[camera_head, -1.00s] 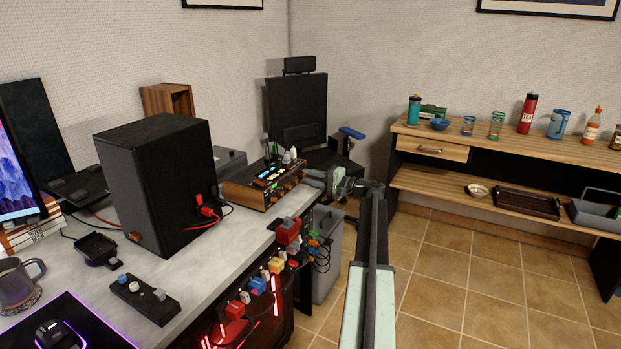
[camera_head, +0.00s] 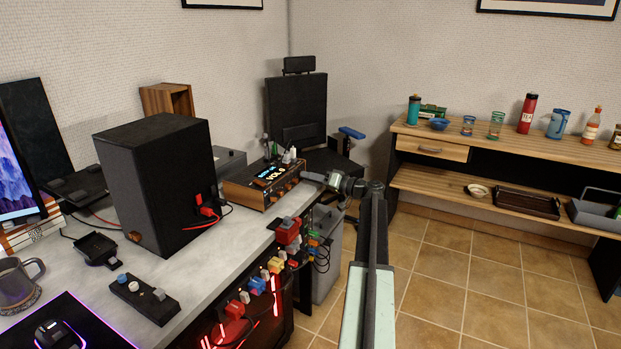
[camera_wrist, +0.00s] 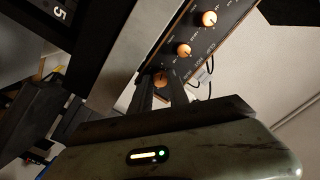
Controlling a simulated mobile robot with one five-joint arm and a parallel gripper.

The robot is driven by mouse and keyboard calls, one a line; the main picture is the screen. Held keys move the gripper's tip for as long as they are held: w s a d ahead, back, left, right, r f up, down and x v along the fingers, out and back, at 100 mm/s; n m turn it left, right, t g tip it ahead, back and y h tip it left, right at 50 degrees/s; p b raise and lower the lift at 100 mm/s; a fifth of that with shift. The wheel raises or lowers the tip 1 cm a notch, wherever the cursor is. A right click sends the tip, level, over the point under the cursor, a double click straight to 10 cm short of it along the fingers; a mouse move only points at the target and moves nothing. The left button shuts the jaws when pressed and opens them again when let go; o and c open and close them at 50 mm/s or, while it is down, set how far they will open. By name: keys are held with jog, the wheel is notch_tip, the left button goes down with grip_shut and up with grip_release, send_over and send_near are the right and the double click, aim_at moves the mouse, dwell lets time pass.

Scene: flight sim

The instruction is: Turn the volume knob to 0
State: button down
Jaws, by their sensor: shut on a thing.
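The amplifier (camera_head: 262,184) is a dark box with wood trim at the desk's far right end. Its lit display (camera_head: 271,174) shows what looks like "VOL"; a number is too small to read. In the wrist view, its front panel (camera_wrist: 199,42) carries a row of orange-capped knobs. My gripper (camera_wrist: 162,88) is shut on the end knob, the volume knob (camera_wrist: 160,77), with a finger on each side and the knob partly hidden. In the head view my gripper (camera_head: 318,177) reaches the amplifier's right front from the right.
A big black speaker (camera_head: 150,190) stands left of the amplifier. Below the desk edge, a red-lit case (camera_head: 235,325) has several coloured knobs and plugs. A black chair (camera_head: 297,110) stands behind. The tiled floor to the right is open.

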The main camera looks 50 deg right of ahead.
jog(key=shift+f+n, duration=0.1)
jog(key=shift+n, duration=0.5)
jog(key=c, duration=1.3)
grip_release()
jog(key=shift+o, duration=0.2)
jog(key=v, duration=0.7)
jog(key=shift+s, duration=0.4)
jog(key=shift+d, duration=0.1)
